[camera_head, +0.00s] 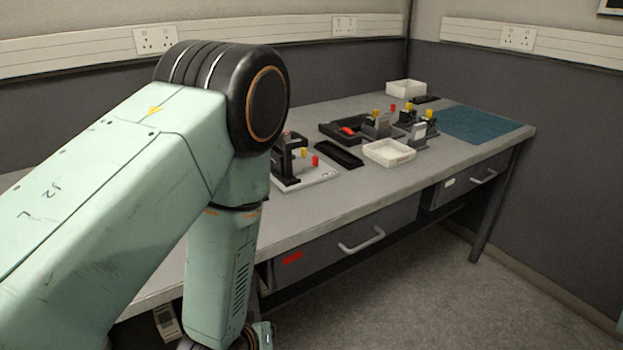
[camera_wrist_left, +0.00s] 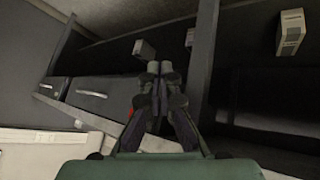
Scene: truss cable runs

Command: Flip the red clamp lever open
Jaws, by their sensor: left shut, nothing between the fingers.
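A black clamp fixture (camera_head: 290,160) on a white base plate stands on the bench, just right of my left arm in the head view. The arm partly covers the fixture's left side. Whether the red lever is open or closed cannot be told at this size. My left gripper (camera_wrist_left: 158,70) is shut and empty in the left wrist view, low by the bench front and apart from the clamp. Its fingertips are not clear in the head view. My right gripper is not in view.
A black tray with a red item (camera_head: 348,130), white bins (camera_head: 388,152) (camera_head: 406,88) and more fixtures (camera_head: 405,124) with yellow and red tips stand farther right. A blue mat (camera_head: 480,125) lies at the far end. Drawer handles (camera_head: 362,240) (camera_head: 484,176) project from the bench front.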

